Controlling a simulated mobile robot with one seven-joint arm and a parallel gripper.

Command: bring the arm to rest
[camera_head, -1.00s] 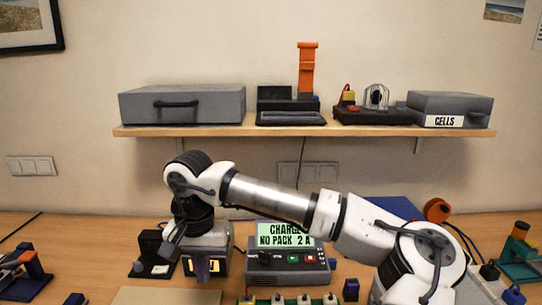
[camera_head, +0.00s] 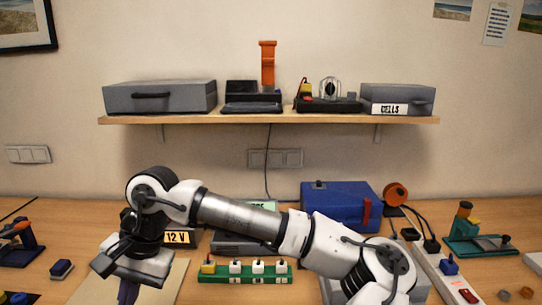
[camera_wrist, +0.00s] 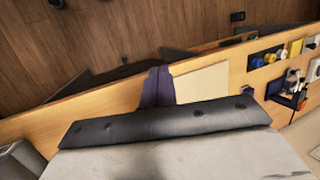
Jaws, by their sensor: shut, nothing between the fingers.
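My arm reaches across the bench from the lower right in the head view, bent down at the wrist. My gripper (camera_head: 128,292) hangs at the lower left, its dark purple fingers pointing down over a tan mat (camera_head: 172,282). The fingers are together with nothing between them. In the wrist view the gripper (camera_wrist: 157,87) shows as dark purple fingers beyond the black wrist edge, beside the pale mat (camera_wrist: 203,83). The height of the fingertips above the mat cannot be told.
A green strip with several plugs (camera_head: 245,274) lies right of the mat. Behind my arm stand a 12 V box (camera_head: 177,238), a partly hidden charger and a blue case (camera_head: 338,203). A white socket strip (camera_head: 447,277) is at right. A wall shelf (camera_head: 270,120) is above.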

